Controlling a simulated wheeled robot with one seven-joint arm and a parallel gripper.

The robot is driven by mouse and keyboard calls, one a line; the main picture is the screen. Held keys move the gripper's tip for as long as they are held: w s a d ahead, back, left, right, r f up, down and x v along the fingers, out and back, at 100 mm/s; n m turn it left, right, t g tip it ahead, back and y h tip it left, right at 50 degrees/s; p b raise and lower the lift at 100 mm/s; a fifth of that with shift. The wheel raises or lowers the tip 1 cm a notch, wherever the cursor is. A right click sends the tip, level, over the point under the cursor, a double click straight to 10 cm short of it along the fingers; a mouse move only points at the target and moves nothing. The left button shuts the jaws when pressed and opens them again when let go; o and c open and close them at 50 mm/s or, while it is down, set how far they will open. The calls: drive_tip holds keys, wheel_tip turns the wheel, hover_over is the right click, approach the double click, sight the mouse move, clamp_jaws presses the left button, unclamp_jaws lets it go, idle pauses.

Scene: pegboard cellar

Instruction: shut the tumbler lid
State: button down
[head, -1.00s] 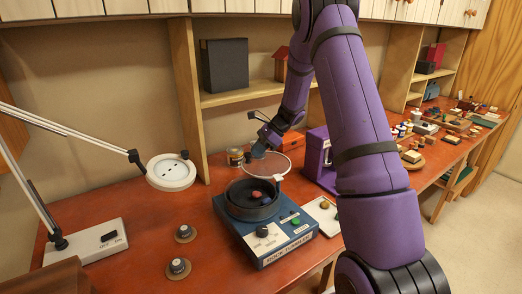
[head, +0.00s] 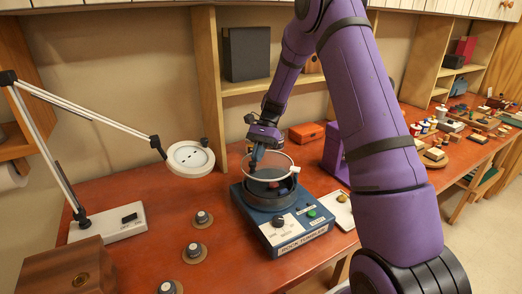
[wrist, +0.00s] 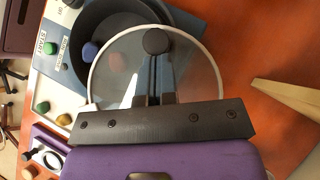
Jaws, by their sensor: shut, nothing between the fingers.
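The rock tumbler (head: 295,232) is a blue box with a dark round drum (head: 262,202) on top. Its lid (head: 284,165) is a clear disc with a pale rim. The lid stands tilted above the drum, partly lowered, with a gap still showing. In the wrist view the lid (wrist: 195,75) covers part of the drum (wrist: 85,25), and stones show inside. My gripper (head: 254,166) is at the lid's left side in the head view. Its fingers (wrist: 155,45) are shut and empty, lying across the lid in the wrist view; contact is hard to tell.
A magnifier lamp (head: 188,157) stands to the left, with several round knobs (head: 202,218) on the table. A pale tray (head: 340,210) is right of the tumbler, with an orange box (head: 306,132) and purple box (head: 334,150) behind.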

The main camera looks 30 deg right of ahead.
drive_tip(key=s+a+n+g+h, duration=0.1)
drive_tip(key=s+n, duration=0.1)
drive_tip(key=s+n+g+h, duration=0.1)
drive_tip(key=s+n, duration=0.1)
drive_tip(key=s, duration=0.1)
drive_tip(key=s+a+n+g+h, duration=0.1)
drive_tip(key=s+n+h, duration=0.1)
drive_tip(key=n, duration=0.1)
drive_tip(key=shift+s+a, duration=0.15)
drive_tip(key=shift+a, duration=0.2)
drive_tip(key=shift+s+d+n+g+h, duration=0.15)
drive_tip(key=shift+s+n+g+h, duration=0.25)
drive_tip(key=shift+s+n+h, duration=0.8)
drive_tip(key=shift+s, duration=0.3)
